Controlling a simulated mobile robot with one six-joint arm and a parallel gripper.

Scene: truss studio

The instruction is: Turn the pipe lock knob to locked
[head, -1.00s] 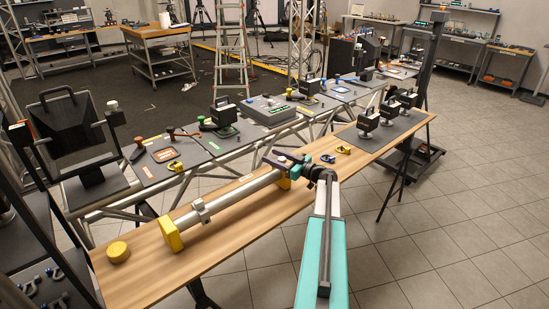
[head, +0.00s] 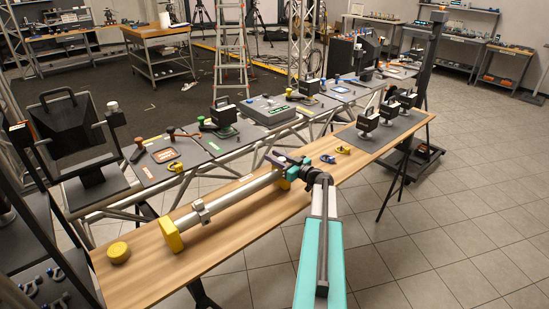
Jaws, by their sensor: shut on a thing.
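A silver pipe (head: 240,196) lies along the wooden table, held by a yellow block (head: 171,229) at its near end and another yellow piece (head: 284,184) near its far end. A grey clamp (head: 201,210) sits around the pipe partway along. My gripper (head: 281,161) is at the pipe's far end, reached from the right by my teal arm. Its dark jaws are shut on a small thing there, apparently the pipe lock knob. The jaws hide most of the knob, so its lock position cannot be read.
A yellow round piece (head: 118,252) lies at the table's near left end. Blue (head: 328,159) and yellow (head: 343,150) shackle-like pieces lie beyond my gripper. A dark mat (head: 385,135) with several black devices covers the table's far end. Bare wooden tabletop (head: 235,230) lies right of the pipe.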

